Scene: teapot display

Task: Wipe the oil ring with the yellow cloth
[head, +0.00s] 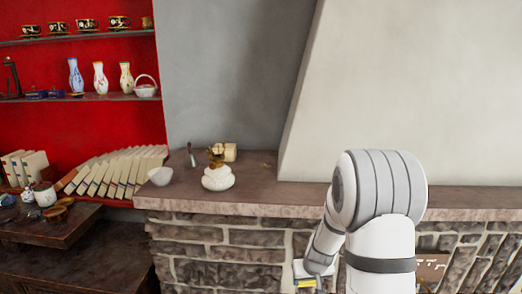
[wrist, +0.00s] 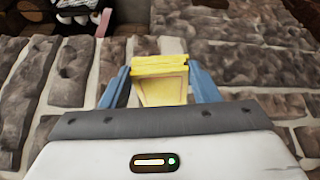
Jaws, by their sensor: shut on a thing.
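In the wrist view my gripper (wrist: 160,88) is shut on the yellow cloth (wrist: 160,80), which sits as a folded block between the two blue fingers. In the head view the yellow cloth (head: 305,283) shows small at the lower middle, below the mantel edge and in front of the brick wall. My gripper (head: 308,272) is there at the end of my arm, partly hidden by it. I cannot make out the oil ring in either view.
A stone mantel (head: 270,202) runs above the brick. Red shelves at left hold vases and books (head: 115,175). The mantel is clear right of the teapot.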

